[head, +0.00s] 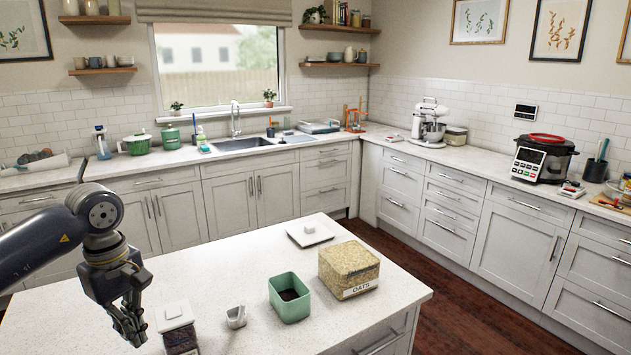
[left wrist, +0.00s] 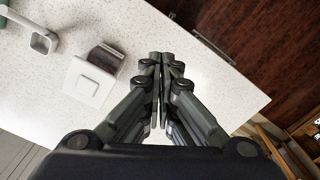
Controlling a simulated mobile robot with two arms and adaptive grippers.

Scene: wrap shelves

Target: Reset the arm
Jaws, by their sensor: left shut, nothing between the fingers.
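My left gripper (head: 130,322) hangs down at the left end of the white island in the head view. Its fingers are together with nothing between them, as the left wrist view (left wrist: 162,62) also shows. It is beside a clear container with a white lid (head: 175,318) and dark contents, apart from it. That container lies left of the fingers in the left wrist view (left wrist: 92,82). My right gripper shows in neither view.
The island (head: 220,270) also holds a small white scoop (head: 236,317), a green bin (head: 290,310) with dark contents, an oats container (head: 349,270) and a white square lid (head: 309,234). Counters with a sink (head: 242,145) and appliances line the walls. Dark wood floor lies between.

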